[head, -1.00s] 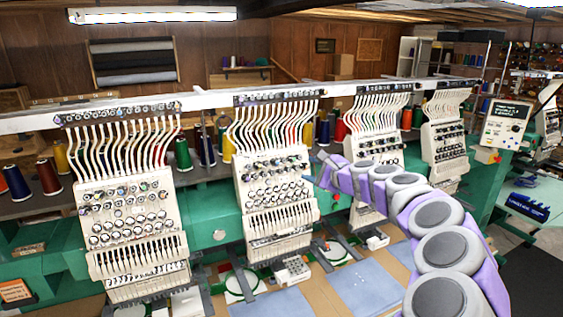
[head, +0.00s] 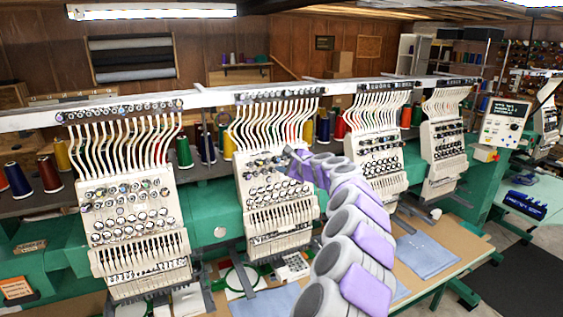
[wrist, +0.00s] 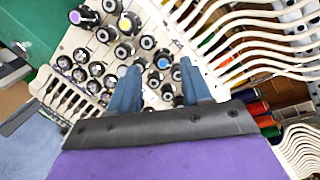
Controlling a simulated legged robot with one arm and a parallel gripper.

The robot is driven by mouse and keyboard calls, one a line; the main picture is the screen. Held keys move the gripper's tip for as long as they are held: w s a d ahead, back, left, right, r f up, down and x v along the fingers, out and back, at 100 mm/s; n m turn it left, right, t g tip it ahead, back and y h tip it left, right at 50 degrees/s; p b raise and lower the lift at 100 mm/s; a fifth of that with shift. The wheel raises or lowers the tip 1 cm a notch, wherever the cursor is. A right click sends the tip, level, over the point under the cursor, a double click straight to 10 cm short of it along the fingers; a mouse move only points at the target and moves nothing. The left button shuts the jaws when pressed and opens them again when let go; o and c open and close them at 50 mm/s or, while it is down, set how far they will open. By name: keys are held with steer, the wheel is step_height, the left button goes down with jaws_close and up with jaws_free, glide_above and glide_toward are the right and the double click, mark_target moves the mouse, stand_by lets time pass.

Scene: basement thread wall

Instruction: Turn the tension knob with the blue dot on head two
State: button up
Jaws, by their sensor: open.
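Head two (head: 265,215), the second cream head from the left, carries rows of round tension knobs. My gripper (wrist: 160,72) is open, with blue fingers pointing at the knobs in the wrist view. A dark knob with a light-blue dot (wrist: 162,62) shows between the fingertips; I cannot tell whether they touch it. A knob with a purple-blue dot (wrist: 76,17) and one with a yellow dot (wrist: 125,23) lie up and left. In the head view my gripper is at the upper right of head two, its fingers too small to make out.
Curved white thread guides (wrist: 255,45) fill the right of the wrist view. Another head (head: 130,215) stands left of head two, and a third (head: 375,150) stands right. Blue cloth (head: 425,255) lies on the table below. Thread cones (head: 184,153) stand behind the heads.

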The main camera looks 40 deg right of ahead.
mark_target(277, 160)
steer(key=shift+x, duration=0.8)
steer(key=shift+w+d+f, duration=0.1)
steer(key=shift+w+d, duration=0.1)
steer(key=shift+d, duration=0.05)
steer(key=shift+w+d+f, duration=0.1)
steer(key=shift+w+d, duration=0.15)
steer(key=shift+d, duration=0.1)
steer(key=shift+a, duration=0.15)
steer(key=shift+a, duration=0.15)
steer(key=shift+c, duration=0.3)
steer(key=shift+a, duration=0.15)
steer(key=c, duration=0.3)
jaws_close()
